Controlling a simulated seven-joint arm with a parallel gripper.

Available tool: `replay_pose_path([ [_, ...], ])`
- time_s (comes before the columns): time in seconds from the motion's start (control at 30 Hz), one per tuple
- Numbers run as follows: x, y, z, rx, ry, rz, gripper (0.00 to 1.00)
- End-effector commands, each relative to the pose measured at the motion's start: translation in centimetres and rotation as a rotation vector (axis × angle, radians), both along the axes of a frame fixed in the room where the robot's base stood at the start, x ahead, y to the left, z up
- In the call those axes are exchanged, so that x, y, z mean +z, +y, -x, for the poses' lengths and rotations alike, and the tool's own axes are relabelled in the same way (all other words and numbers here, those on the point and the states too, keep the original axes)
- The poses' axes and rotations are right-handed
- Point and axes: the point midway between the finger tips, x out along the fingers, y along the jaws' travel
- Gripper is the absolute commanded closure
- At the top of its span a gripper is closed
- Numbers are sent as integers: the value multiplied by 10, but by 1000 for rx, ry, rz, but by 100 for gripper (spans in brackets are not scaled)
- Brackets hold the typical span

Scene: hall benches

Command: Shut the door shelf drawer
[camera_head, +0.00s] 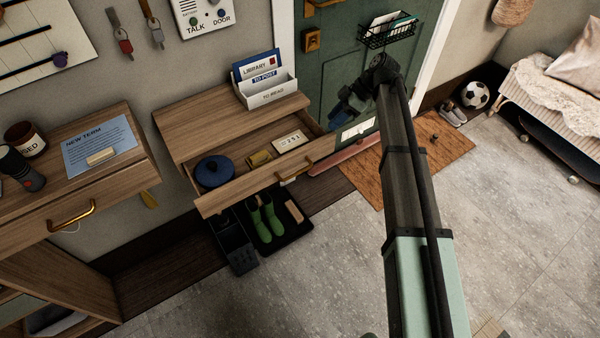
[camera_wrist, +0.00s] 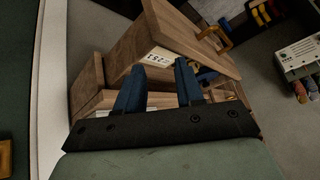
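The door shelf (camera_head: 205,125) is a wooden wall unit beside the green door. Its drawer (camera_head: 240,190) stands pulled out, with a brass handle (camera_head: 295,178) on its front. The drawer holds a blue round lidded item (camera_head: 214,171), a small yellow item (camera_head: 259,158) and a white number card (camera_head: 293,142). My gripper (camera_head: 345,108) is beyond the drawer's right end, in front of the door. In the wrist view its blue fingers (camera_wrist: 158,78) are apart with nothing gripped. The drawer front (camera_wrist: 165,42) and handle (camera_wrist: 215,38) show ahead of the fingers.
A letter holder (camera_head: 268,94) stands on the shelf top. A second wooden unit (camera_head: 110,180) with a closed drawer is at left. Green boots (camera_head: 265,220) stand on a tray below the open drawer. A doormat (camera_head: 425,158) lies by the door. The floor in front is mostly clear.

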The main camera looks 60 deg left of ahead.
Motion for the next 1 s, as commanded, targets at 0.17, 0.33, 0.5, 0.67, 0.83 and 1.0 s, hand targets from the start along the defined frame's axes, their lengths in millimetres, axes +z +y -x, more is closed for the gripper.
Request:
replay_pose_path([
  [0.17,-19,-57,-30,-357,226,76,63],
  [0.33,-41,-93,-11,-641,515,206,63],
  [0.5,-60,-123,26,-857,826,389,63],
  [0.67,-68,-144,51,-993,1076,560,63],
  [0.83,-70,-156,64,-1064,1237,682,63],
  [1.0,-71,-157,69,-1083,1287,724,63],
])
